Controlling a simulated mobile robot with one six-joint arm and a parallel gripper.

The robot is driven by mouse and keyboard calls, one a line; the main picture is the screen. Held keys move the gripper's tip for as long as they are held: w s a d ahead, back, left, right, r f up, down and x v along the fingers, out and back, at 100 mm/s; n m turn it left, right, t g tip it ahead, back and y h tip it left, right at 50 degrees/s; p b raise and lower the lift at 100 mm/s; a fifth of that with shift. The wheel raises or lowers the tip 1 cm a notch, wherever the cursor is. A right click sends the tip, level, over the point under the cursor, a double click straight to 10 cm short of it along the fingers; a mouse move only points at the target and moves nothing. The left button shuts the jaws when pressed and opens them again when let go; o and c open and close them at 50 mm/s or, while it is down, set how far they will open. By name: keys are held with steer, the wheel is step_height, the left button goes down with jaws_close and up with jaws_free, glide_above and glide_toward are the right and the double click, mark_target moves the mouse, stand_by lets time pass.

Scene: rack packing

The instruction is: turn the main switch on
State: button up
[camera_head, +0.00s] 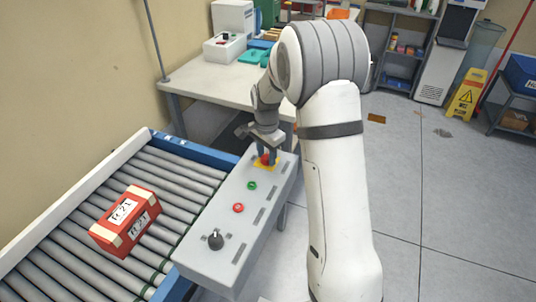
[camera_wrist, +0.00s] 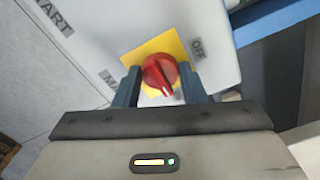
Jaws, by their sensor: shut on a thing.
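The main switch is a red rotary knob (camera_wrist: 160,74) on a yellow square plate (camera_wrist: 143,52) in the wrist view. My gripper (camera_wrist: 160,92) has one finger on each side of the knob and is shut on it. The knob's white mark points down toward the gripper body. An "OFF" label (camera_wrist: 198,49) is to the right of the plate. In the head view the knob (camera_head: 265,158) sits at the far end of the grey control box (camera_head: 205,257), partly hidden by my gripper (camera_head: 266,153).
The box also carries a green button (camera_head: 252,185), a red button (camera_head: 238,208) and a black knob (camera_head: 215,240). A roller conveyor (camera_head: 185,180) with a red box (camera_head: 126,220) lies to its left. A white table (camera_head: 205,85) stands behind. Open floor is on the right.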

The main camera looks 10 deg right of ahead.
mark_target(267, 155)
steer(key=shift+d, duration=0.1)
steer(key=o, duration=0.9)
steer(key=shift+c, duration=0.2)
steer(key=shift+o, duration=0.6)
steer(key=shift+r, duration=0.1)
step_height(267, 155, up, 8)
steer(key=shift+f, duration=0.2)
steer(key=s+r+n+t, duration=0.1)
steer(key=s+r+n, duration=0.2)
steer(key=s, duration=1.1)
steer(key=s+r+n+t, duration=0.1)
steer(key=s+r+n, duration=0.2)
steer(key=s+n, duration=0.5)
steer(key=s, duration=0.6)
steer(key=shift+s+d+n+t, duration=0.2)
steer(key=shift+d+n+t, duration=0.1)
steer(key=shift+n, duration=0.1)
